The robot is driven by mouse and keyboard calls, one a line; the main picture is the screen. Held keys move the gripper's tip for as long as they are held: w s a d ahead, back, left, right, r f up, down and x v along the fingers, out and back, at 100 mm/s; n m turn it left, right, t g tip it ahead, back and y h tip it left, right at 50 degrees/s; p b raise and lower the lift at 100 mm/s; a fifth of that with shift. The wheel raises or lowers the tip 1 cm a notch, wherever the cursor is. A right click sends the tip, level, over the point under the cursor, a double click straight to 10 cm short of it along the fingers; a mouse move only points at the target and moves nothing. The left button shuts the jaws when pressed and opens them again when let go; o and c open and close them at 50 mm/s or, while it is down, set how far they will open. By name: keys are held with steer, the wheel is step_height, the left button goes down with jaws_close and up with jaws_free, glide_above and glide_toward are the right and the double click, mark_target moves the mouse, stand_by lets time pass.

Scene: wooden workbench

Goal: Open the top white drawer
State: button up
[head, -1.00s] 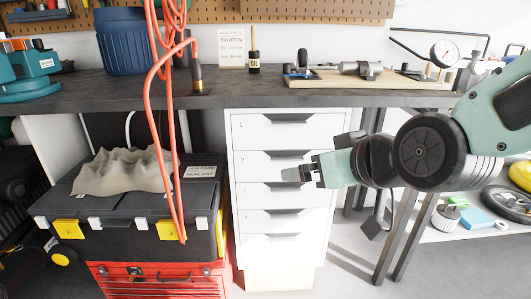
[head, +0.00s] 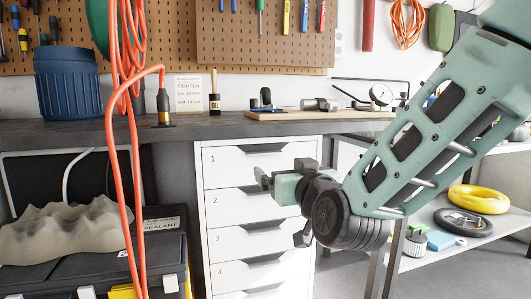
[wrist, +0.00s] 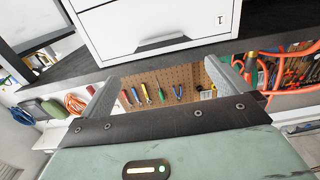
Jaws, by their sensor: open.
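The white drawer unit (head: 212,225) stands under the bench, with drawers numbered from 1 at the top. The top white drawer (head: 225,157), marked 1, is shut flush, with a dark recessed pull (head: 268,148) at its upper edge. In the wrist view, the top drawer (wrist: 120,22) is upside down, its pull (wrist: 160,43) just beyond the fingers. My gripper (head: 263,178) is open and empty, in front of the unit around the top and second drawers. Its fingers frame a gap in the wrist view (wrist: 165,78); neither visibly touches the pull.
The dark bench top (head: 225,128) overhangs the unit. An orange hose (head: 128,190) hangs at left, before a black case (head: 165,250) with a grey lumpy piece (head: 65,230). A shelf (head: 470,255) with a yellow coil (head: 478,199) is at right.

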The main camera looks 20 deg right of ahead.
mark_target(266, 154)
steer(key=w+p, duration=0.1)
steer(key=p, duration=0.2)
steer(key=w+p, duration=0.1)
steer(key=p, duration=0.5)
steer(key=shift+w+r, duration=0.25)
steer(key=shift+w, duration=0.15)
steer(key=shift+p, duration=0.6)
steer(key=w, duration=0.4)
steer(key=w+b, duration=0.1)
steer(key=w, duration=0.6)
steer(key=shift+w+f, duration=0.3)
steer(key=shift+w, duration=0.05)
